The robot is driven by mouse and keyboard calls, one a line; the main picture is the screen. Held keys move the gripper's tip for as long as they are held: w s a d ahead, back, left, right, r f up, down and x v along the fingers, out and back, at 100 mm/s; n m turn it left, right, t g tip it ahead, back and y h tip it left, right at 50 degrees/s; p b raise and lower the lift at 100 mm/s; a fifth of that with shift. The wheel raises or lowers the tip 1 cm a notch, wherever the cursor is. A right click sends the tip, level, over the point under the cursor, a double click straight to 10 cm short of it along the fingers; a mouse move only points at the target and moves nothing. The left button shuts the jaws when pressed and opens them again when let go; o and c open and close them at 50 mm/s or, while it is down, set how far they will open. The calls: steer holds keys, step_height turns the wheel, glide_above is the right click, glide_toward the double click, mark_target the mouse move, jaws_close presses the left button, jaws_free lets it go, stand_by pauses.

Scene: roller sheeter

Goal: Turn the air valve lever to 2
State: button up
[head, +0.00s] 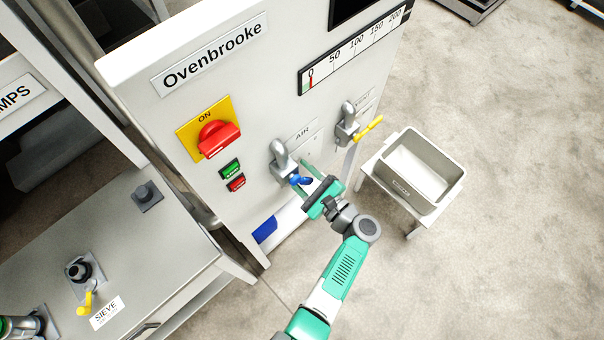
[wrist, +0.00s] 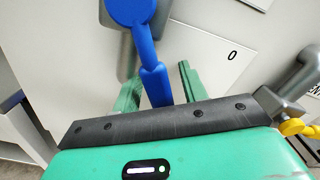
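The air valve (head: 282,160) is a grey fitting on the machine's white front panel, beside the AIR label (head: 302,132). Its blue lever (head: 301,180) points down and right in the head view. In the wrist view the blue lever (wrist: 150,60) hangs down from its round hub, and its end reaches between my fingers. My gripper (wrist: 156,82) is open around the lever, with gaps visible on both sides of it. My gripper (head: 304,183) also shows at the valve in the head view. A "0" mark (wrist: 232,56) is on the panel; no 2 mark is readable.
A second valve with a yellow lever (head: 368,129) sits right of the air valve. A grey bin (head: 440,190) stands on a white stand to the right. A red switch (head: 217,138) and green and red buttons (head: 233,176) are on the panel's left.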

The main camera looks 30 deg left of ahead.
mark_target(309, 183)
steer(key=v, duration=0.7)
steer(key=shift+s+d, duration=0.15)
steer(key=shift+d, duration=0.25)
